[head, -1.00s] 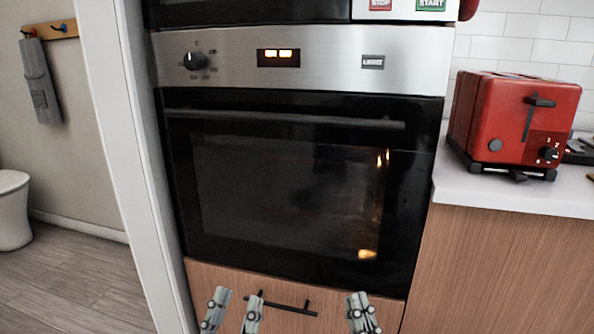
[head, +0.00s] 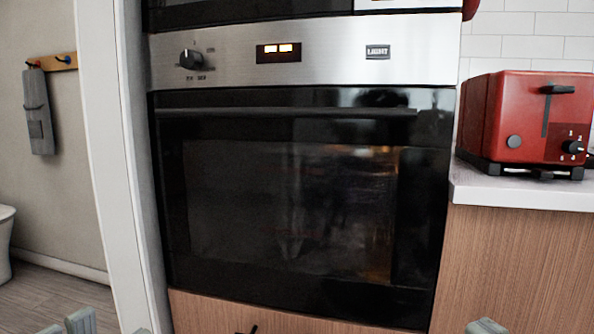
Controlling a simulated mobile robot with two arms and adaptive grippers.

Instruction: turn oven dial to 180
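The oven dial (head: 191,60) is a round black knob at the left of the steel control panel. Its pale pointer mark faces roughly up, and the printing around it is too small to read. My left gripper (head: 110,327) shows only as fingertips at the bottom left edge, apart and empty, well below the dial. My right gripper (head: 487,326) shows only as a small tip at the bottom right; its opening is hidden. Neither gripper touches the dial.
The black oven door (head: 290,215) has a long bar handle (head: 285,111). A lit display (head: 278,52) and a LIGHT button (head: 377,52) share the panel. A red toaster (head: 520,118) stands on the right counter (head: 520,190). A white door frame (head: 108,150) borders the oven's left.

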